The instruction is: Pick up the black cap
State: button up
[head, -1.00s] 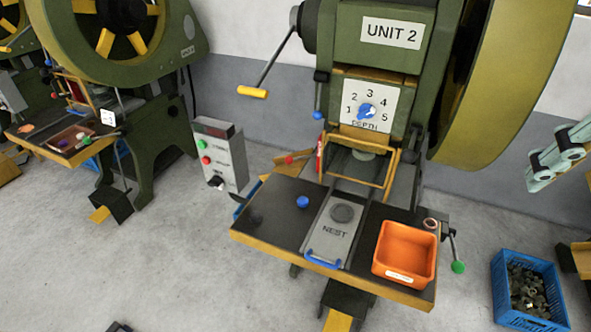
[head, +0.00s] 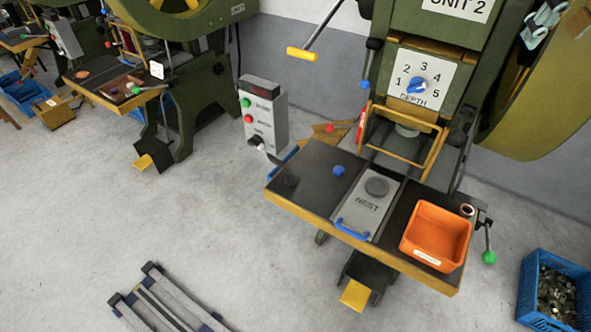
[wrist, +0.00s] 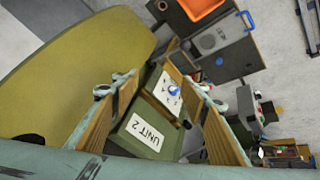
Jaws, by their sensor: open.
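The black cap (head: 290,180) looks like a low dark round piece on the left part of the press's black table, hard to tell from the surface. I cannot make it out in the wrist view. My gripper (wrist: 152,90) is open and empty in the wrist view, its two brown-padded fingers wide apart. The UNIT 2 press shows between and beyond them. Part of my teal arm or gripper (head: 545,16) shows at the upper right of the head view, high and well away from the cap.
A blue cap (head: 338,170) lies near the grey NEST plate (head: 352,205) with its blue handle. An orange bin (head: 410,245) stands on the table's right. The press (head: 462,60) rises behind. A control box (head: 265,120) stands left, a blue crate (head: 528,290) right.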

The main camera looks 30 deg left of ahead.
jog(key=w+a+f+n+y, duration=0.1)
jog(key=w+a+f+n, duration=0.35)
jog(key=w+a, duration=1)
jog(key=s+a+f+n+g+p, duration=0.1)
jog(key=s+a+f+g+p, duration=0.15)
jog(key=a+f, duration=1.4)
jog(key=s+a+f+n+g, duration=0.1)
jog(key=s+a+f, duration=0.4)
jog(key=f, duration=0.5)
jog(key=s+a+f+n+g+h+p, duration=0.1)
jog(key=s+a+f, duration=0.4)
jog(key=a+f, duration=0.3)
jog(key=s+a+f+n+g+h+p, duration=0.1)
jog(key=s+a+f, duration=0.4)
jog(key=f, duration=0.7)
jog(key=shift+s+a, duration=0.25)
jog(key=shift+a, duration=0.75)
jog(key=shift+g, duration=0.25)
jog(key=shift+f, duration=0.1)
